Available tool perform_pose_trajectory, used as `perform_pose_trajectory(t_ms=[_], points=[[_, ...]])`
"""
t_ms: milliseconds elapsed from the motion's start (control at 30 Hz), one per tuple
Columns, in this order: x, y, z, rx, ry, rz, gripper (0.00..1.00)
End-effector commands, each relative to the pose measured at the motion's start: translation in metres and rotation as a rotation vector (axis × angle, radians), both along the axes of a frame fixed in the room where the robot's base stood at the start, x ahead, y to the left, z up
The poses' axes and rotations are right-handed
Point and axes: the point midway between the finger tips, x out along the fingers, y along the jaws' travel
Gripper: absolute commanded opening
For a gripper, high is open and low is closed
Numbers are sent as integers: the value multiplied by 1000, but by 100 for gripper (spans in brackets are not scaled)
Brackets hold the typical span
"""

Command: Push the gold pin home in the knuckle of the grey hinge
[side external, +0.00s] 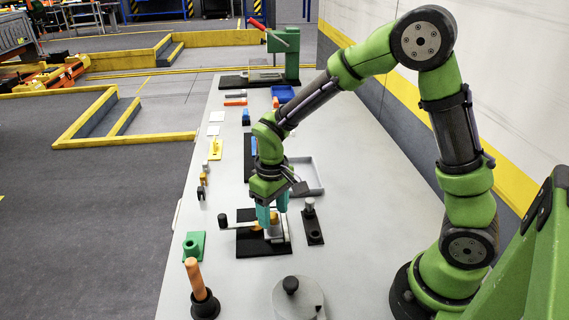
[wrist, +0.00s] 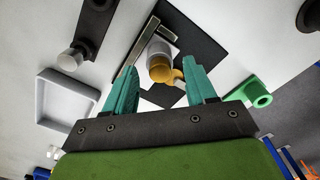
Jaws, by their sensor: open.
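My gripper (side external: 272,210) points down over the black base plate (side external: 252,245) with its teal fingers apart. In the wrist view, my gripper (wrist: 165,84) is open, one finger on each side of the gold pin (wrist: 160,73) with a visible gap to it. The gold pin sits at the end of the round grey knuckle of the hinge (wrist: 158,48); how deep it goes I cannot tell. A gold tab reaches sideways from it towards the right finger. In the side view the fingers partly hide the hinge (side external: 273,232) and pin.
A black block with a grey post (side external: 312,225) stands right of the hinge. A grey tray (side external: 318,188) lies behind it. A green block (side external: 194,246) is at left, and an orange-handled tool (side external: 199,287) and a grey round lid (side external: 299,300) are in front.

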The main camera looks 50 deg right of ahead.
Motion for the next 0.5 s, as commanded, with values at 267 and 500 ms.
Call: perform_pose_trajectory(t_ms=[267,500], points=[[2,0,63,1,-9,0,56],[1,0,119,0,-7,0,56]])
